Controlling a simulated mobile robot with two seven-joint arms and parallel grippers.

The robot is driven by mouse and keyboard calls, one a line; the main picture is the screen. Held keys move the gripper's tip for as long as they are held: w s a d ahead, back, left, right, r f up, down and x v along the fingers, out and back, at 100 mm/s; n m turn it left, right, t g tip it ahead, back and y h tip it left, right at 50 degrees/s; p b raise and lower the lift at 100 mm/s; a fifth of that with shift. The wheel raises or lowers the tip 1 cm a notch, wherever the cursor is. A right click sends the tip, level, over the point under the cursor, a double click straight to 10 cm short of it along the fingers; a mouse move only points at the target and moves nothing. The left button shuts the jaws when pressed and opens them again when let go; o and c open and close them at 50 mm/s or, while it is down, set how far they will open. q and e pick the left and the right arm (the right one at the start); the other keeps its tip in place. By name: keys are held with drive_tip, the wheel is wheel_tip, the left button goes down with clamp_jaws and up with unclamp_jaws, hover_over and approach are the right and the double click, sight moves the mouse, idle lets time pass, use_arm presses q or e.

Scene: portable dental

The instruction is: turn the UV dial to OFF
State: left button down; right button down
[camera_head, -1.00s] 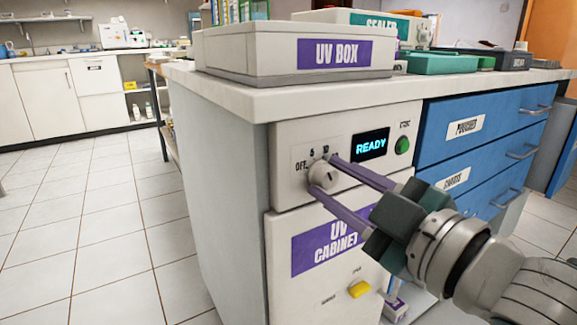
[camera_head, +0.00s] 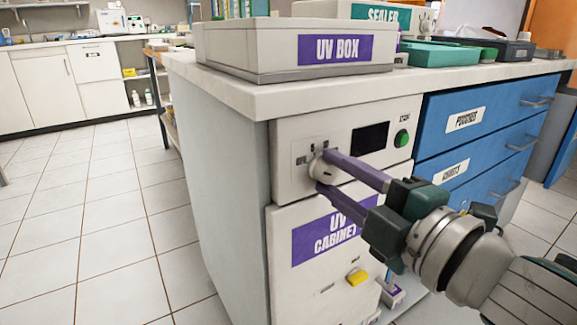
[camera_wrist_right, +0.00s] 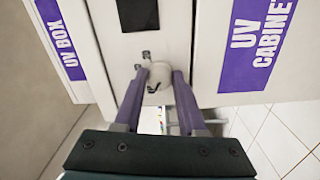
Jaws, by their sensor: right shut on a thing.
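The UV dial (camera_head: 323,173) is a round white knob on the front panel of the UV cabinet (camera_head: 294,128). A short dark mark shows on its face; I cannot tell exactly which label it points to. The small labels above and left of the dial are partly hidden. My right gripper (camera_head: 321,171) has its two purple fingers shut on the dial, one at the upper side and one below. In the right wrist view the dial (camera_wrist_right: 158,86) sits between both fingertips. The display (camera_head: 370,138) is dark. My left gripper is not in view.
A green button (camera_head: 402,138) sits right of the display. The UV box (camera_head: 250,50) stands on the counter above. Blue drawers (camera_head: 500,100) are to the right. A yellow latch (camera_head: 357,277) is on the cabinet door below. The floor at left is clear.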

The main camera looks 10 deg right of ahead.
idle(0.3)
drive_tip(key=shift+c, duration=2.4)
unclamp_jaws()
drive_tip(key=p+v, duration=0.1)
drive_tip(key=v, duration=0.9)
drive_tip(key=shift+p, duration=0.4)
